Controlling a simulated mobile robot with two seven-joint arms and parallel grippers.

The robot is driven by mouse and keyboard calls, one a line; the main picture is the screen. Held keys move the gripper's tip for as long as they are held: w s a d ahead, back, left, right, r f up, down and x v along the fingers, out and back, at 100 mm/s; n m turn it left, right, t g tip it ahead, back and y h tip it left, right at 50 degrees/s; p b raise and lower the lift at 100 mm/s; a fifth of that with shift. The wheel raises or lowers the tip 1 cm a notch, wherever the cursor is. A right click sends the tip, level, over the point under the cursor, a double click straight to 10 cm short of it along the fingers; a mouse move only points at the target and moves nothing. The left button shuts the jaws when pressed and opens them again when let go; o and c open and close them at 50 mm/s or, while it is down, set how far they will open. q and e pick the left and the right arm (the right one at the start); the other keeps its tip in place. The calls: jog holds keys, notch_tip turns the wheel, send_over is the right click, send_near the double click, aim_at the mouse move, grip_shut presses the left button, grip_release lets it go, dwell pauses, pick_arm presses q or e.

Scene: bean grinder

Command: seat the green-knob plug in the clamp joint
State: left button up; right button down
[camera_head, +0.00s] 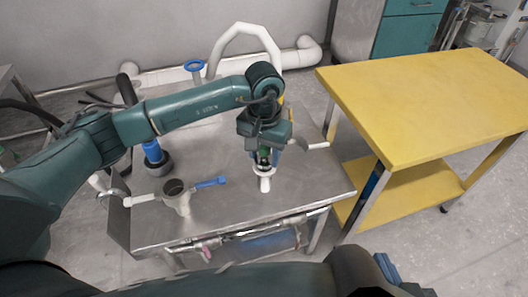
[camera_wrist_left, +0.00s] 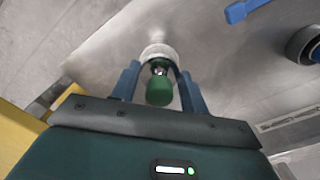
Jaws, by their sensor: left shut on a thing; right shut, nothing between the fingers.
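My left gripper (camera_head: 266,158) points down over the right part of the steel table and is shut on the green-knob plug. In the left wrist view the green knob (camera_wrist_left: 159,90) sits between its blue fingers (camera_wrist_left: 160,85), with a white round part (camera_wrist_left: 156,52) beyond it. That white part (camera_head: 265,183) also shows below the gripper in the head view; I cannot tell whether it touches the table. The likely clamp joint, a grey open-topped piece (camera_head: 176,192) with a blue lever (camera_head: 210,183), stands to the left. My right gripper (camera_head: 387,270) is shut and empty at the bottom, partly hidden.
A blue-topped piece with a dark round base (camera_head: 157,168) stands on the steel table (camera_head: 232,212) at the left. A white curved pipe (camera_head: 245,32) rises behind it. A yellow table (camera_head: 430,95) stands to the right. The steel table's front middle is clear.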

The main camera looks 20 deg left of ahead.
pick_arm(q)
jog(key=shift+b, duration=0.45)
dwell(0.7)
jog(key=shift+f, duration=0.1)
jog(key=shift+f+b, duration=0.3)
jog(key=shift+b, duration=0.15)
jog(key=shift+f+b, duration=0.4)
jog(key=shift+b, duration=0.05)
jog(key=o, duration=1.1)
jog(key=shift+o, duration=0.2)
